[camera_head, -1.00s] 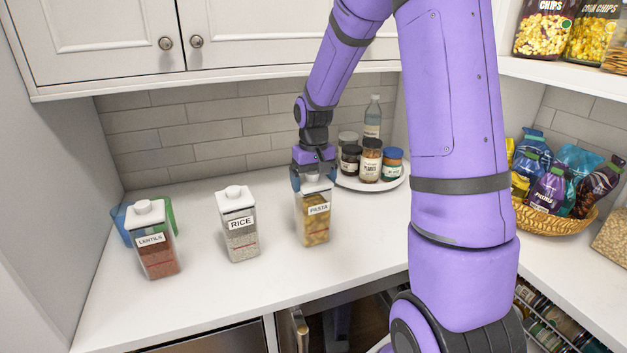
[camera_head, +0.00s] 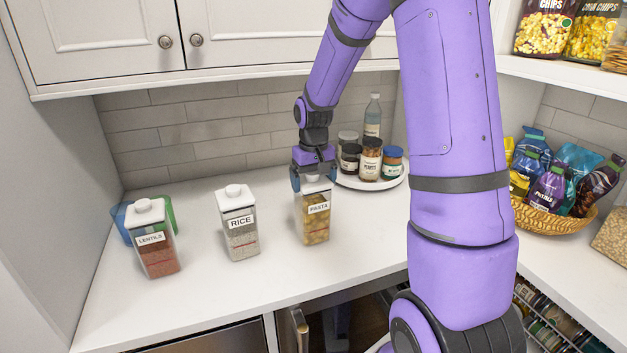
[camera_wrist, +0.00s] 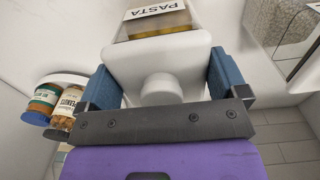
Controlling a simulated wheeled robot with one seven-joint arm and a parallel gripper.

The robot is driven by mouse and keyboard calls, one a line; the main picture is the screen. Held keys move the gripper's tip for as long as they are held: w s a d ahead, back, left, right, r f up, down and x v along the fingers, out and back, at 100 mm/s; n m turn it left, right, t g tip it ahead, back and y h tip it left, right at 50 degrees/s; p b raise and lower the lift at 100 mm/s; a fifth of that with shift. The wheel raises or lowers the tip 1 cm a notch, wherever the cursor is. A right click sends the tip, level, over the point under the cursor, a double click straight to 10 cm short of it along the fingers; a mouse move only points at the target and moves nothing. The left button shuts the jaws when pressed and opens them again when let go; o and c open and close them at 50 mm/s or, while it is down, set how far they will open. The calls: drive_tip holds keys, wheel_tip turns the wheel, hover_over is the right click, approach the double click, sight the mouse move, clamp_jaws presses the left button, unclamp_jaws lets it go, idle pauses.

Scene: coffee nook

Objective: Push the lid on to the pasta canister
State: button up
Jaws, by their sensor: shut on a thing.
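The pasta canister (camera_head: 314,228) is a clear square container with pale yellow pasta and a PASTA label. It stands upright on the white counter. Its white lid (camera_head: 317,184) sits at the canister's top and also shows in the wrist view (camera_wrist: 150,62), with a round knob. My gripper (camera_head: 312,182) points down over the canister. Its two blue fingers are shut on opposite sides of the lid in the wrist view (camera_wrist: 165,76). The fingers partly hide the lid in the head view. I cannot tell how fully the lid is seated.
A rice canister (camera_head: 240,233) and a lentils canister (camera_head: 157,255), both lidded, stand to the left. A round white tray (camera_head: 393,185) with several jars and a bottle is behind to the right. A basket of bags (camera_head: 555,221) sits far right. Counter in front is clear.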

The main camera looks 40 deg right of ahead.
drive_tip(key=shift+f, duration=0.25)
idle(0.4)
drive_tip(key=o, duration=0.6)
drive_tip(key=shift+r, duration=0.15)
drive_tip(key=shift+r, duration=3.4)
clamp_jaws()
